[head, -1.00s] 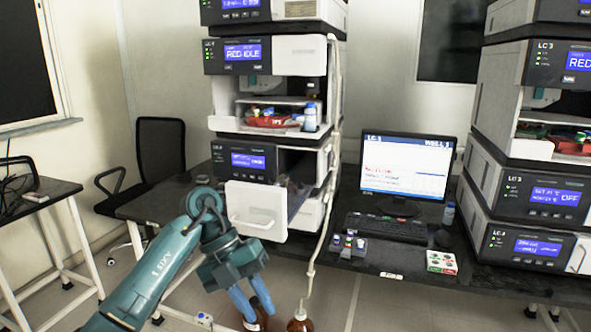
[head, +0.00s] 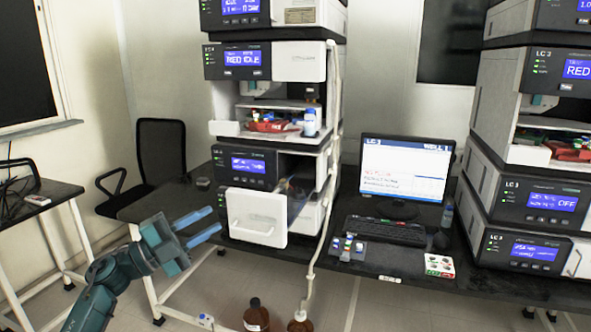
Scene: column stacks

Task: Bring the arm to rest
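My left arm comes in from the lower left with its teal links. My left gripper (head: 212,226) has two blue fingers pointing right, held apart with a gap between them and nothing in it. It is in front of the table's front edge, left of the white drawer (head: 256,216) of the left column stack (head: 276,62). The drawer stands pulled out, and its open inside is partly hidden by its front. My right gripper is not in view.
A monitor (head: 405,168), a keyboard (head: 384,230), a small tray of vials (head: 347,247) and a small box (head: 440,265) are on the black table. A second column stack (head: 503,100) stands right. Two brown bottles (head: 256,315) (head: 300,323) stand low in front. A chair (head: 160,160) is left.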

